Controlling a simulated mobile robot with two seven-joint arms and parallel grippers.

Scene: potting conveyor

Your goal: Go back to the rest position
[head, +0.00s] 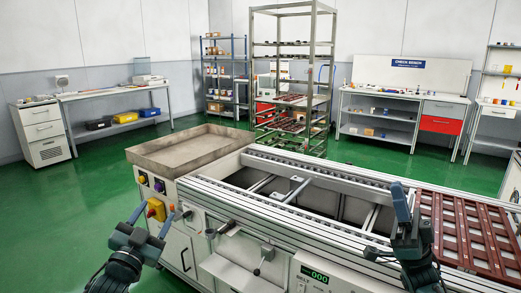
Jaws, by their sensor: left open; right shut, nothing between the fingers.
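My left gripper (153,217) is at the lower left in the head view, in front of the left end of the conveyor. Its two fingers stand apart with nothing held between them. A yellow switch box with a red part (156,208) shows behind and between the fingers. My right gripper (410,212) is at the lower right, over the front rail of the conveyor, just left of a brown slotted tray (451,259). It is shut and holds nothing. I cannot tell whether it touches the rail or the tray.
The conveyor frame (300,212) runs across the front, with an open middle and cross bars. A shallow empty metal tray (190,149) sits at its left end. A tall rack (292,90), a check bench (400,97) and a side table (115,92) stand behind. Green floor is clear at left.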

